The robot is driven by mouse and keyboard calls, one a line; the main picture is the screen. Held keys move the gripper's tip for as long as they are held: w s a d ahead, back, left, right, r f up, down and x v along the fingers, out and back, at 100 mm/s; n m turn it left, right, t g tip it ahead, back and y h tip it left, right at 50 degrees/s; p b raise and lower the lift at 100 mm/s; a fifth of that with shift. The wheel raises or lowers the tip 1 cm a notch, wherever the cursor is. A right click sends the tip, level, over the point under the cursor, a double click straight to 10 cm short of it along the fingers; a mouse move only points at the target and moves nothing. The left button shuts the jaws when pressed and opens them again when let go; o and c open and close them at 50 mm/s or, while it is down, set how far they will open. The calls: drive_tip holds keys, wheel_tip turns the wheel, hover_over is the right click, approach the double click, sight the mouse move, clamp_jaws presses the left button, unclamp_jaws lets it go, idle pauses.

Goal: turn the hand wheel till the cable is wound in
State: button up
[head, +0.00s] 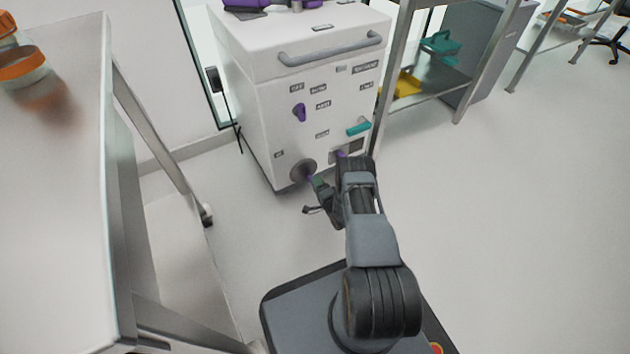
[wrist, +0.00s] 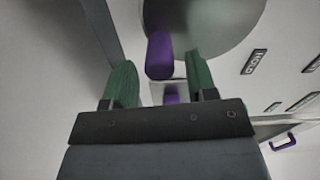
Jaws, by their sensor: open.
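The hand wheel (head: 302,171) is a grey disc low on the front of the white cabinet (head: 262,115). In the wrist view the wheel (wrist: 222,22) fills the top, with its purple crank handle (wrist: 159,52) pointing toward me. My gripper (head: 317,182) is at the wheel, its green fingers apart. In the wrist view the handle lies between the fingertips of my gripper (wrist: 158,68), with a visible gap to each finger. A thin black cable (head: 239,138) hangs at the cabinet's left side; its ends are unclear.
A purple knob (head: 299,113), a teal lever (head: 358,128) and a grey bar handle (head: 330,50) are on the cabinet front. A metal table (head: 52,190) stands at left. A shelf rack (head: 420,98) stands right of the cabinet. The floor (head: 520,220) at right is clear.

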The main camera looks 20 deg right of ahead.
drive_tip(key=s+d+p, duration=0.1)
drive_tip(key=s+p, duration=0.2)
drive_tip(key=s, duration=0.8)
drive_tip(key=shift+s+d, duration=0.1)
